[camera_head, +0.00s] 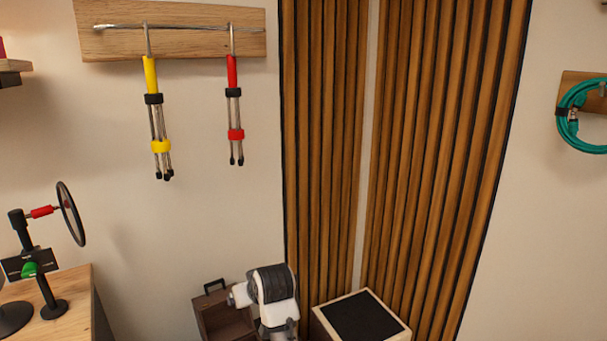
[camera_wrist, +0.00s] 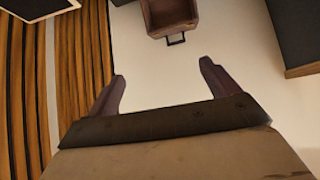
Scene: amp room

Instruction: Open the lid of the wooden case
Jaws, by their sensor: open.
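A small dark brown wooden case (camera_head: 212,318) with a black handle on its upper edge sits low in the head view, partly hidden by my arm. The case also shows at the top of the wrist view (camera_wrist: 170,18), cut off by the frame edge, with its black handle (camera_wrist: 176,40) towards me. Its face looks recessed inside a raised rim; I cannot tell how the lid stands. My gripper (camera_wrist: 160,80) is open and empty, its two fingers wide apart. The case and handle lie beyond the fingertips, apart from them. The fingers cannot be made out in the head view.
A pale box with a black top (camera_head: 361,316) stands right of my arm. Slatted wood panels (camera_head: 440,150) fill the corner behind. Cables (camera_head: 157,110) hang from a wall rack above.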

